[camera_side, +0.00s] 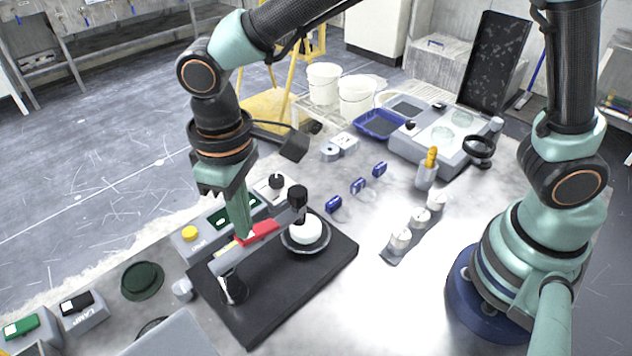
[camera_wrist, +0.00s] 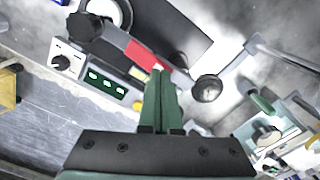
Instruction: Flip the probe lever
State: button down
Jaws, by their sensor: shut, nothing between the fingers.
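The probe lever is a grey arm with a red section (camera_side: 262,230) and a black cylindrical head (camera_side: 297,194) at its far end. It lies low across a black base plate (camera_side: 250,315), its head above a white disc (camera_side: 305,231) on a round dish. In the wrist view the red section (camera_wrist: 138,50) runs just past my fingertips. My gripper (camera_side: 243,234) is shut and empty, its green fingers pointing down at the lever beside the red section. I cannot tell whether they touch it. The fingers (camera_wrist: 158,72) also show closed together in the wrist view. They hide part of the lever.
A control box with a yellow button (camera_side: 190,233) stands left of the base plate, with a dark green round pad (camera_side: 142,281) nearer. Small blue blocks (camera_side: 358,186) and white bottles (camera_side: 400,240) stand to the right. The bench between them is clear.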

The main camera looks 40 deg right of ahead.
jog(key=shift+f, duration=0.5)
jog(key=shift+r, duration=3.55)
